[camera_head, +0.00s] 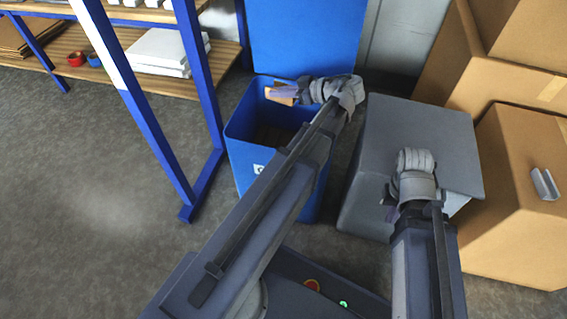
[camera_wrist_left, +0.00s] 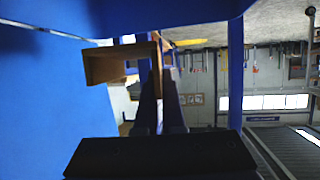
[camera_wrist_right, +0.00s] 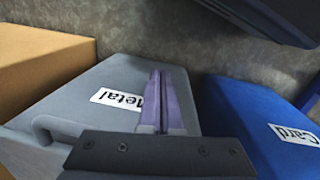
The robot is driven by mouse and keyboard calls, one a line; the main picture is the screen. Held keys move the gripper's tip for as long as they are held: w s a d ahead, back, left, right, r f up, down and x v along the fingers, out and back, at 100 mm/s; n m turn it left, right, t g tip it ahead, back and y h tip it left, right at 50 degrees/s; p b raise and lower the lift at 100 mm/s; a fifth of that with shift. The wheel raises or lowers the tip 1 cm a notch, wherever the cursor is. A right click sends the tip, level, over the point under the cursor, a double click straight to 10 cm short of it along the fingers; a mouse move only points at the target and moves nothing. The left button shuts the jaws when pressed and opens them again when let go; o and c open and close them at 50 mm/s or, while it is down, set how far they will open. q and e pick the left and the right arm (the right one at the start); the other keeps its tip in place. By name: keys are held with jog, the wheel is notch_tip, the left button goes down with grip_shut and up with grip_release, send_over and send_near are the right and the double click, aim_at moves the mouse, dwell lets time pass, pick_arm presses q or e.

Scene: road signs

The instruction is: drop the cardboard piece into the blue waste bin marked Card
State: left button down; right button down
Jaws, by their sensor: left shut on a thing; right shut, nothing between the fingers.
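The tan cardboard piece (camera_head: 279,94) is in my left gripper (camera_head: 292,91), which is shut on it. In the left wrist view the piece (camera_wrist_left: 115,64) looks angled, at the tips of the left fingers (camera_wrist_left: 157,60). The blue bin (camera_head: 240,158) is open-topped, and the gripper with the piece is over its opening toward the back. My left arm hides part of the bin. In the right wrist view the bin's wall (camera_wrist_right: 255,125) bears a Card label (camera_wrist_right: 296,134). My right gripper (camera_wrist_right: 160,78) is shut and empty, near the grey bin.
A grey bin (camera_head: 435,130), labelled Metal (camera_wrist_right: 118,102), stands right of the blue one. Cardboard boxes (camera_head: 500,95) stand at far right; a small metal-looking channel (camera_head: 545,184) lies on one. A blue-framed shelf (camera_head: 180,88) is at left. Floor is clear at lower left.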

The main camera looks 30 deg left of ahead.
pick_arm(q)
jog(key=shift+f+b, duration=0.35)
jog(key=shift+f, duration=0.35)
pick_arm(e)
jog(key=shift+f, duration=0.7)
pick_arm(q)
jog(key=c, duration=0.9)
grip_release()
jog(key=shift+c, duration=0.2)
jog(key=shift+d+r, duration=0.1)
pick_arm(e)
jog(key=shift+r, duration=0.1)
pick_arm(q)
jog(key=p+v, duration=0.3)
jog(key=v, duration=0.4)
jog(key=shift+d, duration=0.3)
pick_arm(e)
notch_tip(320, 180, up, 3)
jog(key=shift+f, duration=0.1)
pick_arm(q)
jog(key=shift+r, duration=0.1)
